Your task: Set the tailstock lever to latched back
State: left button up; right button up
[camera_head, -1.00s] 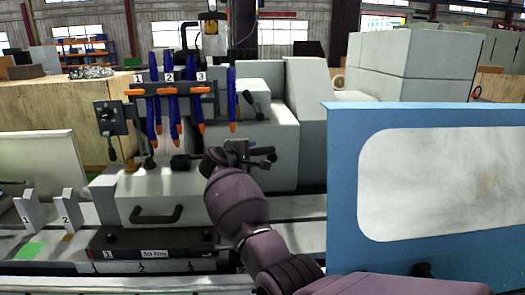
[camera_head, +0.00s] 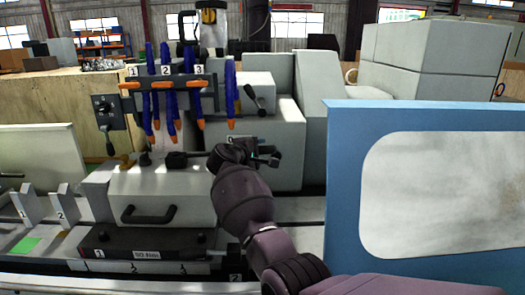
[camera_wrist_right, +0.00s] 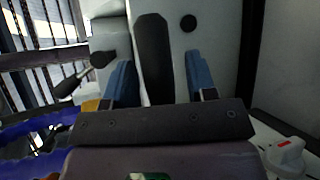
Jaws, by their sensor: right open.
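My right gripper (camera_head: 268,152) is in front of the grey machine housing (camera_head: 276,124) in the head view. Its two blue fingers stand apart and open in the right wrist view (camera_wrist_right: 160,82). A dark, round-ended bar (camera_wrist_right: 152,55) shows between the fingers; I cannot tell whether it touches them. A lever with a black handle (camera_head: 255,102) sits on the upper face of the housing, above my gripper. A black-handled lever also shows left of the fingers in the wrist view (camera_wrist_right: 84,76). Which of these is the tailstock lever is not clear. My left gripper is out of view.
Blue hoses with orange tips (camera_head: 167,95) hang from a rack left of my gripper. A large blue-framed panel (camera_head: 343,190) closes off the right. A grey cover with a black handle (camera_head: 148,214) lies left of my forearm. A switch box with a lever (camera_head: 105,112) stands farther left.

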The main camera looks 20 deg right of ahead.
jog(key=shift+c, duration=0.3)
grip_shut()
dwell(0.4)
